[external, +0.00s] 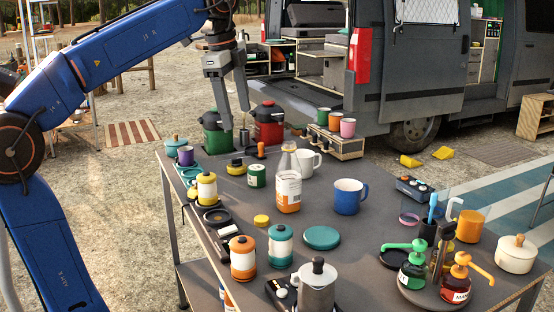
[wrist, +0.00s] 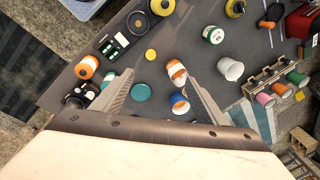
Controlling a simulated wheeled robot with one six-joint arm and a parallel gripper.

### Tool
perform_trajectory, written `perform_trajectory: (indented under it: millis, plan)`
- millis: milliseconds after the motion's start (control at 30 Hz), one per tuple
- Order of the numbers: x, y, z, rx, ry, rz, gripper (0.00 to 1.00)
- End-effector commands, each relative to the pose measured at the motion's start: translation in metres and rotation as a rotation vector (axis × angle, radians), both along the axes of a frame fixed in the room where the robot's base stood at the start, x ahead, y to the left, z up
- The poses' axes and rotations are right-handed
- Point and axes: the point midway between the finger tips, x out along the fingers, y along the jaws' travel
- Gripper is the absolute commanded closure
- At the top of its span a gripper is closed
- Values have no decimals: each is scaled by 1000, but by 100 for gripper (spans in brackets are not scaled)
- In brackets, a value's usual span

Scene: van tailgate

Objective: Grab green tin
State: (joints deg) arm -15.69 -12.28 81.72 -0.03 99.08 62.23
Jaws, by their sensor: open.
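The green tin (external: 257,176), a small green can with a pale label, stands upright on the grey table, left of the glass bottle with the orange label (external: 288,188). In the wrist view the green tin (wrist: 214,34) is beyond the fingertips, to the upper right. My gripper (external: 236,118) hangs fingers down above the table's far side, higher than the tin and apart from it. In the wrist view my gripper (wrist: 161,70) has its fingers spread wide with nothing held between them.
A white mug (external: 308,162) and a blue mug (external: 349,196) stand right of the tin. Green (external: 217,132) and red (external: 268,124) canisters stand at the far edge. A yellow-lidded jar (external: 206,189) is left. A teal lid (external: 321,237) lies nearer the front.

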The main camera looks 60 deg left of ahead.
Motion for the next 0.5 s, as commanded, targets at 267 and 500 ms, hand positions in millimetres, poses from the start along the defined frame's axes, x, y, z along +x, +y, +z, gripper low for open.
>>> perform_trajectory:
  millis: [267,500]
  plan:
    - [65,77,-10,36,104,-317,33]
    - [98,133,-24,37,161,-543,33]
